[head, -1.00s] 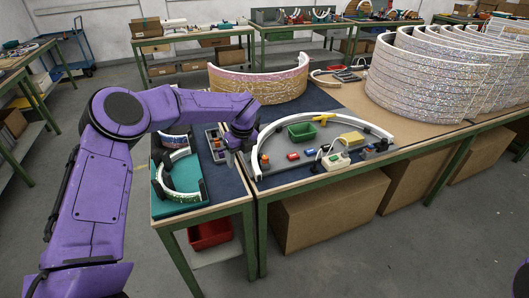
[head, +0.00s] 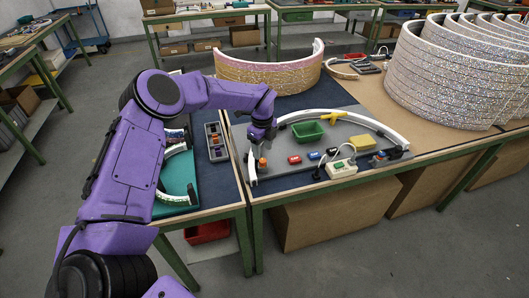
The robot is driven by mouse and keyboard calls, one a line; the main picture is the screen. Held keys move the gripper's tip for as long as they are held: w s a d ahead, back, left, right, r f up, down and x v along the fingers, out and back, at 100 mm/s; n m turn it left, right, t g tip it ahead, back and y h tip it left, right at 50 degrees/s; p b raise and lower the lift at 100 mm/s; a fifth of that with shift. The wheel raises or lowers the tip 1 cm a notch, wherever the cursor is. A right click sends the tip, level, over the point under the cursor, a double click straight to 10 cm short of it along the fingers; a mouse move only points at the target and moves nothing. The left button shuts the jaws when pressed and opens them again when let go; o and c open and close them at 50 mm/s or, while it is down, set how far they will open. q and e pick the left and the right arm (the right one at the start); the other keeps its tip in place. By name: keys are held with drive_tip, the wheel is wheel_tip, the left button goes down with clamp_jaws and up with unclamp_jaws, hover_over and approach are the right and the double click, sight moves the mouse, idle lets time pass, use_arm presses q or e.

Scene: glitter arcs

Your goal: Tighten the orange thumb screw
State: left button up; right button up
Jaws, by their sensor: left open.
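A small orange knob (head: 262,163), which looks like the thumb screw, stands near the left end of a white arc (head: 388,130) on a grey board (head: 300,180). My left gripper (head: 265,143) is right above this knob, pointing down and empty as far as I can see. Its jaws are open but too small here to show the gap, and I cannot tell whether they touch the knob. Another orange-red knob (head: 379,156) sits near the arc's right end. My right gripper is out of view.
Inside the arc are a green bin (head: 308,133), a yellow piece (head: 333,115), a red block (head: 295,159) and a whitish box (head: 341,168). A compartment tray (head: 216,142) lies left. A glittery arc (head: 270,73) stands behind; stacked arcs (head: 440,75) stand right.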

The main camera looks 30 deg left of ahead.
sight(263, 160)
use_arm(q)
drive_tip(key=f, duration=0.3)
drive_tip(key=f+p, duration=0.1)
drive_tip(key=f, duration=0.1)
drive_tip(key=shift+w+a, duration=0.1)
drive_tip(key=shift+w, duration=0.2)
drive_tip(key=shift+s+r, duration=0.1)
drive_tip(key=shift+s, duration=0.05)
drive_tip(key=shift+c, duration=1)
clamp_jaws()
